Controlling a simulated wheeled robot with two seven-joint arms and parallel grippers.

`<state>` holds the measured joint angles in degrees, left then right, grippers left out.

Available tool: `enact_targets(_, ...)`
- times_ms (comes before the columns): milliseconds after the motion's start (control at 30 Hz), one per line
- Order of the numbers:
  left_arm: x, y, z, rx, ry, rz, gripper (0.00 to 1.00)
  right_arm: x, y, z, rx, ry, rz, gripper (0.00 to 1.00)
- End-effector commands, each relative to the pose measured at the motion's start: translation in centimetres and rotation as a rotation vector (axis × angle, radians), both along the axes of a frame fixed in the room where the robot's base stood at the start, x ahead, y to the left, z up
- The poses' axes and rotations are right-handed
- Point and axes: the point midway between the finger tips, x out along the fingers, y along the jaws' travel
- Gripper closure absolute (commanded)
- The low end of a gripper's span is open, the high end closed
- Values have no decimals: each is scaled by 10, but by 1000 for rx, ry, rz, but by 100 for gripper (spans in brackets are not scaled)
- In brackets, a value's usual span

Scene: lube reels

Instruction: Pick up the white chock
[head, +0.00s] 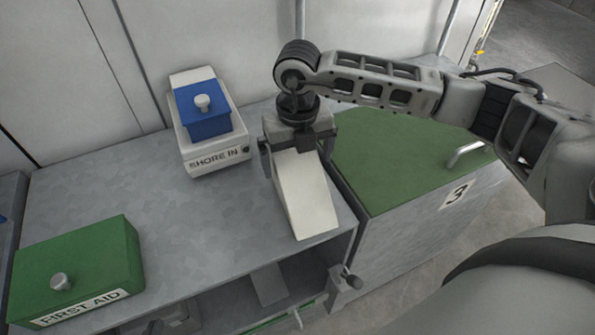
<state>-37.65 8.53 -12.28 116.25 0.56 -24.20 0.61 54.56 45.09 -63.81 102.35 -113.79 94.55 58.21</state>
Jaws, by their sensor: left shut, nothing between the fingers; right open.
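The white chock (306,200) is a wedge lying on the grey metal bench top near its right edge. Its thin end points toward the front and its thick end lies under my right gripper. My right gripper (297,155) comes down over the thick end from above, with its arm reaching in from the right. It is open, with one finger on each side of the chock. Whether the fingers touch the chock cannot be told. The gripper hides part of the chock's top. My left gripper is not in view.
A white box with a blue lid (203,112), marked SHORE IN, stands left of the chock. A green FIRST AID box (80,265) is at the front left. A green-topped cabinet (400,165) marked 3 adjoins on the right. The bench (200,215) between is clear.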

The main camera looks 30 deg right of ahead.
Motion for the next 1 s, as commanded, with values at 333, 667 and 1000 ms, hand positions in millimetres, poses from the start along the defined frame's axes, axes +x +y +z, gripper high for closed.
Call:
enact_targets(333,0,0,-1,-1,9,8,100,0,1,-25,0,0,1,0)
enact_targets(667,0,1,-1,-1,7,8,100,0,1,-25,0,0,1,61)
enact_targets(1000,-3,1,-3,-1,14,8,100,2,1,-21,2,-5,0,69)
